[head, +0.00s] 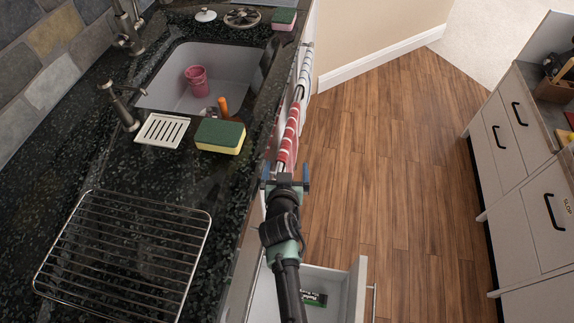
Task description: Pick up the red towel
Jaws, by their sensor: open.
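The red towel (289,136), with white stripes, hangs along a rail on the front of the counter, below the sink's edge. It shows as a narrow strip from above, and most of its hanging part is hidden. My gripper (286,180) is open, with one finger on each side, at the near end of the towel. I cannot tell whether the fingers touch the towel or how far above it they are.
A dark counter (225,190) runs along the left, with a sink (163,92), sponge (220,136), soap dish (162,130) and wire rack (125,250). An open drawer (357,290) juts out below my arm. Wooden floor is clear up to the right cabinets (525,220).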

